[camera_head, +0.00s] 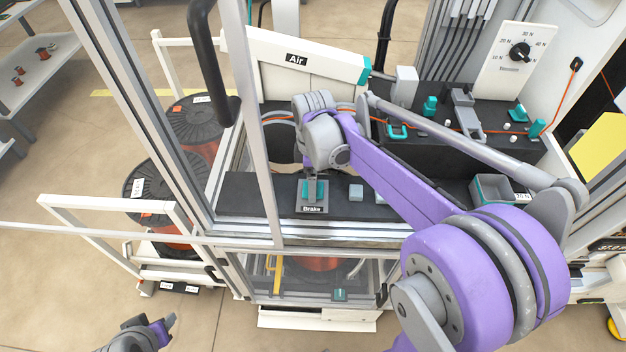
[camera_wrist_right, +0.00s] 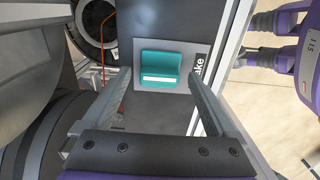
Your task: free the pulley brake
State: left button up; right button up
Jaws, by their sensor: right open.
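The pulley brake is a teal block with a white stripe (camera_wrist_right: 162,71) on a grey plate in the right wrist view. In the head view the teal brake (camera_head: 307,190) sits on the dark deck, above a label reading "Brake" (camera_head: 312,209). My right gripper (camera_head: 313,176) is directly over it, pointing down. In the right wrist view my right gripper (camera_wrist_right: 161,80) is open, one finger on each side of the block, with visible gaps. I cannot tell how far above it the fingertips are. My left gripper (camera_head: 160,326) is low at the bottom left, away from the machine; its jaws are unclear.
A grey metal frame post (camera_head: 263,130) stands just left of my right gripper. A pale block (camera_head: 356,192) is right of the brake. A tension dial (camera_head: 520,51), an orange wire (camera_head: 467,122) and a grey bin (camera_head: 492,188) are further right. Wire spools (camera_head: 160,185) stand at left.

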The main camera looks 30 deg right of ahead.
jog(key=shift+f, duration=0.1)
jog(key=c, duration=1.4)
jog(key=shift+o, duration=0.2)
pick_arm(q)
jog(key=shift+f, duration=0.1)
pick_arm(e)
jog(key=shift+m, duration=0.4)
jog(key=m, duration=0.3)
jog(key=shift+b, duration=0.35)
jog(key=m, duration=0.4)
jog(key=shift+m, duration=0.3)
jog(key=m+b, duration=0.1)
jog(key=m, duration=0.3)
pick_arm(q)
jog(key=shift+s+f, duration=0.25)
jog(key=shift+f, duration=0.4)
jog(key=shift+s+f, duration=0.25)
jog(key=shift+f, duration=0.35)
pick_arm(e)
jog(key=m, duration=0.5)
jog(key=shift+m, duration=0.4)
